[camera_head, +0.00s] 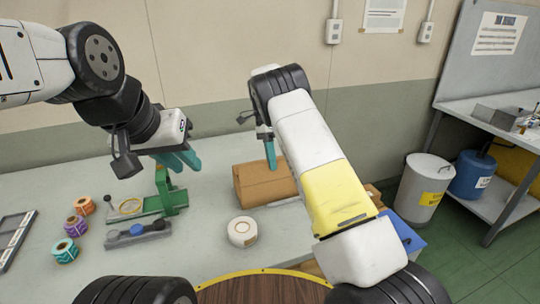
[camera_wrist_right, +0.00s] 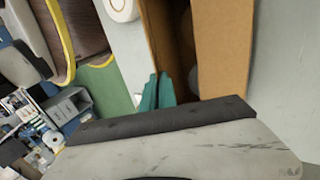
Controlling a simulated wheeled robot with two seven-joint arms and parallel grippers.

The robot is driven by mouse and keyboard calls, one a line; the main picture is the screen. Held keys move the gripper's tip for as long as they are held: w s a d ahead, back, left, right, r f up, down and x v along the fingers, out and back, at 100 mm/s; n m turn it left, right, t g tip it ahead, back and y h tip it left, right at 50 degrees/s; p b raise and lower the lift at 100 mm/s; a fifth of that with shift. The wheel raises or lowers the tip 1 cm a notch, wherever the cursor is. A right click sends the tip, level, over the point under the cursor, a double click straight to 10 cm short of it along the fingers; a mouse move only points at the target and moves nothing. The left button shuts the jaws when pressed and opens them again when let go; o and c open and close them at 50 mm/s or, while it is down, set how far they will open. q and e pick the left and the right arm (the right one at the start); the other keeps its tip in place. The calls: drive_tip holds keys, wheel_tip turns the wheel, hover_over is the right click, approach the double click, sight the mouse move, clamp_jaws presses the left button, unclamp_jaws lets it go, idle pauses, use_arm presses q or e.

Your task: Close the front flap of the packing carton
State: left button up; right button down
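The packing carton (camera_head: 262,186) is a brown box on the grey table, partly behind my right arm in the head view. In the right wrist view, a broad brown flap (camera_wrist_right: 222,45) stands beside the carton's dark opening, with a narrower brown panel (camera_wrist_right: 158,35) on the other side. Pale round shapes show dimly inside. My right gripper (camera_head: 270,154) is at the carton, its teal fingers pointing down. In the wrist view its fingers (camera_wrist_right: 157,92) look together at the narrower panel; contact is unclear. My left gripper (camera_head: 178,159) hangs left of the carton, above a green device; its finger gap is unclear.
A white roll (camera_head: 242,232) lies in front of the carton. The green device (camera_head: 160,200) and several coloured label rolls (camera_head: 75,226) are to the left. A round brown surface with a yellow rim (camera_head: 265,288) is at the front. Bins (camera_head: 422,190) stand at the right.

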drive_tip(key=c, duration=1.6)
unclamp_jaws()
drive_tip(key=shift+c, duration=0.2)
drive_tip(key=shift+w+r, duration=0.1)
drive_tip(key=v, duration=0.7)
drive_tip(key=shift+r, duration=0.15)
